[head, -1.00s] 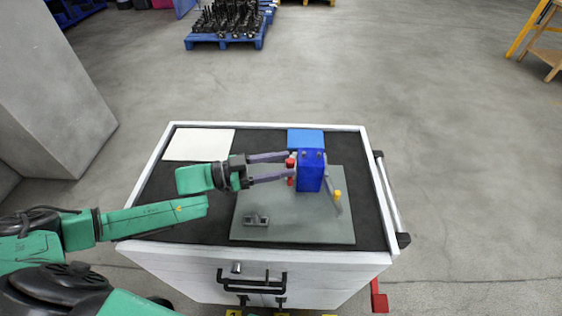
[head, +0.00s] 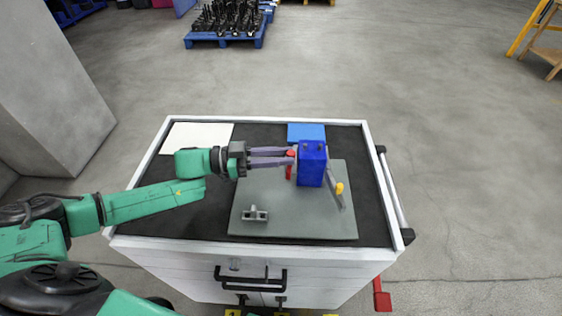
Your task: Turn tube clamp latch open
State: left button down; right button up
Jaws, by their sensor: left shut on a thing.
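A blue block (head: 312,175), the clamp body as far as I can tell, stands upright on a grey plate (head: 300,228) on the cart top. A red part (head: 289,171) sits at the block's left side. A thin grey lever with a yellow knob (head: 339,188) sticks out at its right front. My left gripper (head: 292,157) reaches in from the left, its two long fingers close together and shut on the red part, whose upper portion they partly hide. I cannot tell for certain which part is the latch. My right gripper is not in view.
A small grey bracket (head: 254,214) lies on the plate's front left. A white sheet (head: 197,137) lies at the back left and a blue pad (head: 305,131) behind the block. The cart's raised white rim (head: 245,247) surrounds the black top. The right side of the top is clear.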

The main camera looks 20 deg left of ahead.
pick_arm(q)
jog(key=m+g+b, duration=0.1)
jog(key=g+b, duration=0.1)
jog(key=m+g+h+b, duration=0.1)
jog(key=m+g+b, duration=0.1)
jog(key=w+m+g+b, duration=0.1)
jog(key=g, duration=0.1)
jog(key=shift+a+f+g+b, duration=0.1)
jog(key=shift+f+g+b, duration=0.2)
jog(key=shift+g+b, duration=0.1)
jog(key=shift+w+r+m+g+b, duration=0.1)
jog(key=shift+r+m+g+b, duration=0.1)
jog(key=shift+m+g+b, duration=0.95)
jog(key=c, duration=0.7)
grip_release()
jog(key=shift+r, duration=0.1)
